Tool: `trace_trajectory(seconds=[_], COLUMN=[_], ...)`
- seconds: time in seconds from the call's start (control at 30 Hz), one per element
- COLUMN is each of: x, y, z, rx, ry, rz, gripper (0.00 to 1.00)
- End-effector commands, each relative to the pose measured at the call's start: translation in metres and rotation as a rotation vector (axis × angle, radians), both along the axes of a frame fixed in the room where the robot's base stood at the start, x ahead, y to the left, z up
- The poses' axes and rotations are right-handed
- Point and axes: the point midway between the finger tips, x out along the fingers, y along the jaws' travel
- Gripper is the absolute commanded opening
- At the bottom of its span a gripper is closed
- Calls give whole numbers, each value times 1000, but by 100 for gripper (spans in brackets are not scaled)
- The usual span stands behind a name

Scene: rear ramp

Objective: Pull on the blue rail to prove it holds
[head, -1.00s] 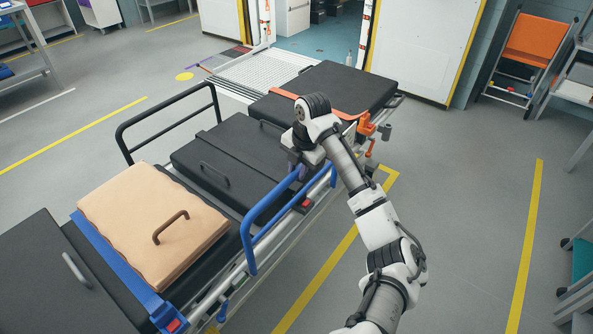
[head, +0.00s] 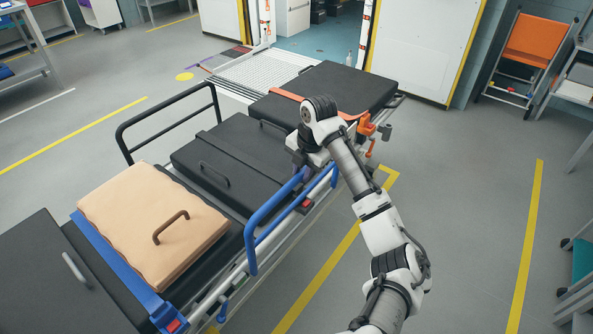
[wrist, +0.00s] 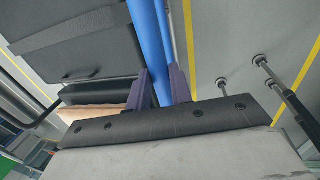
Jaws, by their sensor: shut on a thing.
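The blue rail (head: 262,212) stands upright along the near right side of the stretcher. My gripper (wrist: 163,88) is shut on the blue rail (wrist: 150,40), which runs between its two dark purple fingers in the wrist view. In the head view my wrist hides the fingers and the rail's far upper end. The stretcher has black pads (head: 235,160), a tan pad (head: 150,225) with a brown handle, and a blue strap with a red buckle (head: 173,326) across it.
A black rail (head: 165,122) stands on the stretcher's far side. An orange strap (head: 290,96) crosses the far pad, with an orange fitting (head: 366,126) at its edge. A ramp (head: 255,72) lies beyond the stretcher. The floor to the right (head: 460,220) is clear.

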Motion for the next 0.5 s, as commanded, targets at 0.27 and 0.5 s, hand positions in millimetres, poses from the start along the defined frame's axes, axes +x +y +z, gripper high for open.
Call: trace_trajectory(seconds=[0.27, 0.5], x=[-1, 4], y=[-1, 6], z=[-3, -2], rx=[-4, -3], ry=[11, 8], rz=[-1, -1], gripper=[0, 0])
